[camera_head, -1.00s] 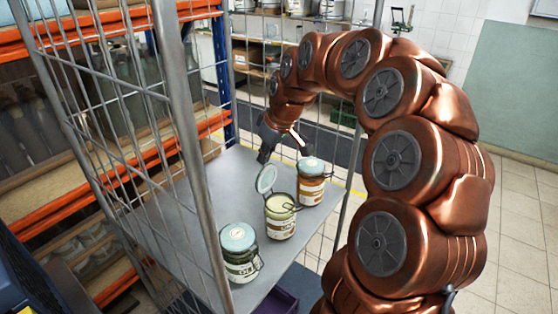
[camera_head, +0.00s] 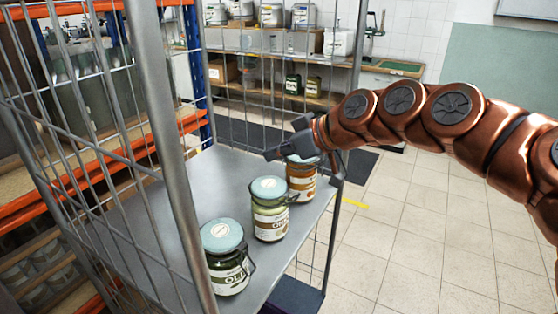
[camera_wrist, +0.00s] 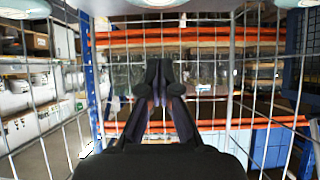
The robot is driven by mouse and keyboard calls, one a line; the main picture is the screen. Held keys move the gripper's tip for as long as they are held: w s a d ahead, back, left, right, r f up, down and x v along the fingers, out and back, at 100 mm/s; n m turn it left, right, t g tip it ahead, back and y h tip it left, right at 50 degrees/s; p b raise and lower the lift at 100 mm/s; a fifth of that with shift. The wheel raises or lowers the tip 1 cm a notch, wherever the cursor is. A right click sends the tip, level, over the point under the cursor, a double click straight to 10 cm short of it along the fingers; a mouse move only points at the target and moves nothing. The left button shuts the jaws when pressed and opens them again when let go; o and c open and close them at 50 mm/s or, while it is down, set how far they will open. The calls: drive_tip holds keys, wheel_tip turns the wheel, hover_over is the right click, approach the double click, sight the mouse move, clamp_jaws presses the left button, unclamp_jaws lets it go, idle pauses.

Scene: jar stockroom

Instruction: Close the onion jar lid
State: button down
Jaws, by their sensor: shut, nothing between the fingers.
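The onion jar (camera_head: 270,222) is the middle of three glass jars on the grey cart shelf. Its pale blue-green lid (camera_head: 269,187) lies flat on the rim, with the wire clasp at its right side; whether the clasp is fastened I cannot tell. My gripper (camera_head: 272,154) is behind and above the onion jar, in front of part of the third jar's lid. It is shut and empty. In the wrist view its dark fingers (camera_wrist: 159,82) meet, and lid edges show along the top border.
An olive jar (camera_head: 229,274) with its lid down stands in front of the onion jar. A jar with orange-brown contents (camera_head: 301,182) stands behind it. The cart's wire mesh and posts (camera_head: 172,120) close in the left. The shelf (camera_head: 165,200) is clear left of the jars.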

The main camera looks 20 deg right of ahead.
sight(284, 191)
drive_tip(key=shift+s+d+f+b, duration=0.4)
drive_tip(key=shift+f+b, duration=0.15)
drive_tip(key=shift+b, duration=0.55)
drive_tip(key=shift+s+d+f+b, duration=0.35)
drive_tip(key=shift+f+b, duration=0.15)
drive_tip(key=shift+b, duration=0.6)
drive_tip(key=f+b, duration=0.1)
drive_tip(key=s+d+f+b, duration=0.1)
drive_tip(key=b, duration=0.1)
drive_tip(key=s+f+b, duration=0.1)
drive_tip(key=b, duration=0.1)
drive_tip(key=shift+d+f, duration=0.15)
drive_tip(key=shift+d, duration=0.05)
drive_tip(key=shift+s+d+f+b, duration=0.2)
drive_tip(key=shift+f+b, duration=0.35)
drive_tip(key=shift+b, duration=0.2)
drive_tip(key=shift+s+d+f+b, duration=0.15)
drive_tip(key=shift+f+b, duration=0.35)
drive_tip(key=shift+b, duration=0.25)
